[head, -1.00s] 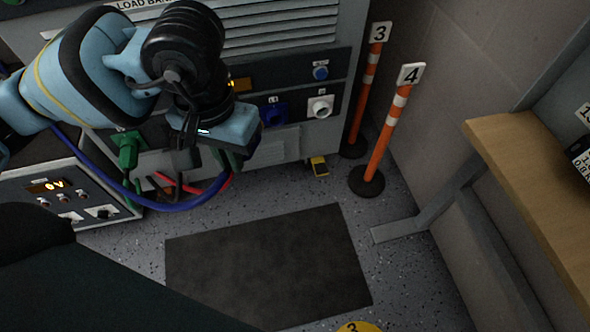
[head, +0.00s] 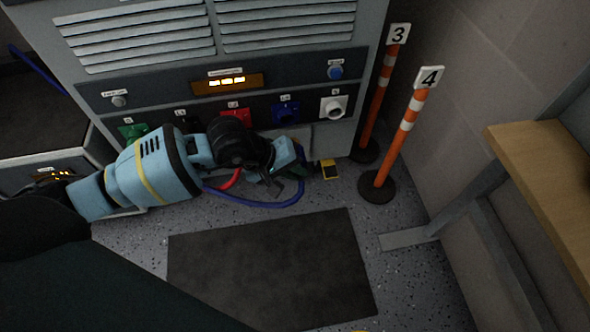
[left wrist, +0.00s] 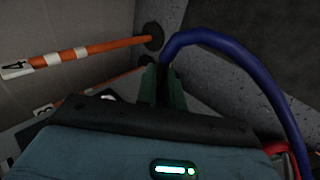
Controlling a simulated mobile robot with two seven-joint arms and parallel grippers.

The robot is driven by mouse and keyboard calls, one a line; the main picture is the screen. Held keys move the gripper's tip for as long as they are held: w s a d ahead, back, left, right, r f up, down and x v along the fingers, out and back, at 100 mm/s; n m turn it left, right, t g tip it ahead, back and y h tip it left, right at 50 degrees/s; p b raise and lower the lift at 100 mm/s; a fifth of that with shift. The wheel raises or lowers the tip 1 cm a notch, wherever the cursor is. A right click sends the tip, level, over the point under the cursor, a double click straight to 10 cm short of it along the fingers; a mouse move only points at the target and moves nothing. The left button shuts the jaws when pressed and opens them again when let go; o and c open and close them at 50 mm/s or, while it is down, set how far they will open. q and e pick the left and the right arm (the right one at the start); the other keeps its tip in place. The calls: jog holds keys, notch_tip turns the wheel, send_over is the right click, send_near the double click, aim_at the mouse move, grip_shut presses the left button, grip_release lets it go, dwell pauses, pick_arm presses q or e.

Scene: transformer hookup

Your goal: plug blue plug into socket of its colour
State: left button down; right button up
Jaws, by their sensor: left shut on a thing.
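My left gripper (head: 302,168) is low in front of the load bank panel, below and slightly right of the blue socket (head: 285,112). It is shut on the blue plug, which the fingers hide. The blue cable (head: 255,201) loops from the gripper along the floor side to the left. In the left wrist view the blue cable (left wrist: 215,40) rises from between the green fingers (left wrist: 163,88) and arcs down to the right. The plug is apart from the blue socket. My right gripper is out of view.
Green (head: 130,131), red (head: 235,115) and white (head: 334,107) sockets share the panel row. Orange posts marked 3 (head: 378,105) and 4 (head: 402,140) stand to the right. A wooden bench (head: 550,190) is at far right. A dark mat (head: 270,265) lies on clear floor.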

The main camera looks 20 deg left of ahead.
pick_arm(q)
jog(key=shift+w, duration=0.1)
jog(key=shift+w+a+f+b, duration=0.1)
jog(key=shift+w+a+b, duration=0.4)
jog(key=shift+w, duration=0.15)
jog(key=shift+w+a+b, duration=0.45)
jog(key=shift+w+b, duration=0.05)
jog(key=shift+w, duration=0.15)
jog(key=shift+w+a+b, duration=0.6)
jog(key=shift+w+b, duration=0.1)
jog(key=shift+w, duration=0.2)
jog(key=shift+w+a, duration=0.1)
jog(key=shift+w, duration=0.05)
jog(key=shift+w+a+b, duration=0.2)
jog(key=shift+w+b, duration=0.05)
jog(key=shift+b, duration=0.1)
jog(key=shift+w+a+b, duration=0.2)
jog(key=shift+w+b, duration=0.1)
jog(key=shift+w, duration=0.05)
